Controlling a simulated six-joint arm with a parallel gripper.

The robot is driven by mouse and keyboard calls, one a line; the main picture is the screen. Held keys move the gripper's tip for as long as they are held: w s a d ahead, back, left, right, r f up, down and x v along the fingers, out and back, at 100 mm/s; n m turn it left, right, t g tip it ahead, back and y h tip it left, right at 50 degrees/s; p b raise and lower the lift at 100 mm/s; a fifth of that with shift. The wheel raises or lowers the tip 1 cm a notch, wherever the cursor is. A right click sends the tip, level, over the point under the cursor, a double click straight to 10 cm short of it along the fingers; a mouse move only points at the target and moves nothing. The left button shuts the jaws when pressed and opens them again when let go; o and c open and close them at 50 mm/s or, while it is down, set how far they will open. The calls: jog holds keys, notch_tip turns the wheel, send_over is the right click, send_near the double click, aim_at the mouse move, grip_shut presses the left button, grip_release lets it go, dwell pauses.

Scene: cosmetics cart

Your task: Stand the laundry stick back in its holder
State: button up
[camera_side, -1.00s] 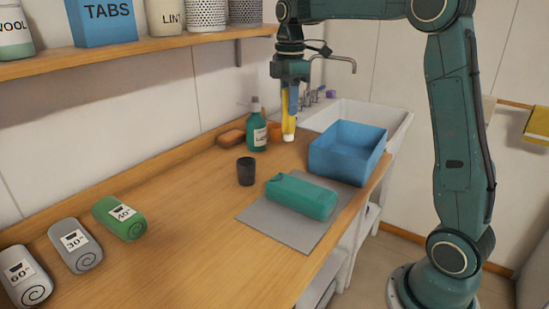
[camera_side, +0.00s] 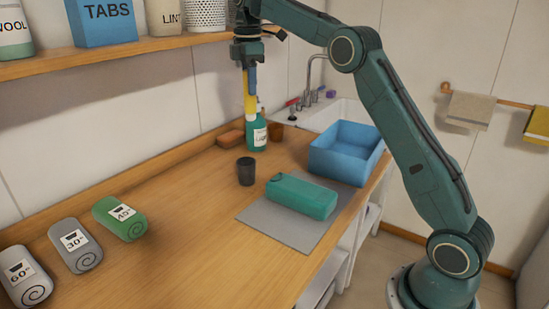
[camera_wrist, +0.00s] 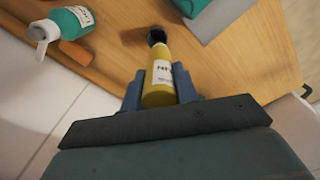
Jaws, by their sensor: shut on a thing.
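The laundry stick (camera_side: 249,94) is a yellow tube with a white label. My gripper (camera_side: 251,84) is shut on it and holds it upright, well above the counter. In the wrist view the labelled stick (camera_wrist: 161,84) sits between the blue fingers. The holder is a small dark cup (camera_side: 246,172) standing on the counter. In the side view it is below the stick. In the wrist view the cup's dark mouth (camera_wrist: 156,35) shows just past the stick's far end, apparently partly covered by it. The exact gap between them cannot be told.
A green pump bottle (camera_side: 257,134) stands behind the cup, with a brown block (camera_side: 230,139) beside it. A green pack (camera_side: 301,196) lies on a grey mat (camera_side: 264,218). A blue bin (camera_side: 346,148) is at the right. Rolled towels (camera_side: 120,218) lie at left, with clear counter between.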

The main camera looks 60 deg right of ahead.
jog(key=shift+w+a, duration=0.2)
jog(key=shift+w, duration=0.3)
jog(key=shift+w+a, duration=0.15)
jog(key=shift+w, duration=0.3)
jog(key=shift+f, duration=0.25)
notch_tip(320, 180, down, 20)
jog(key=shift+r, duration=0.2)
dwell(0.8)
jog(key=shift+f, duration=0.15)
jog(key=o, duration=1)
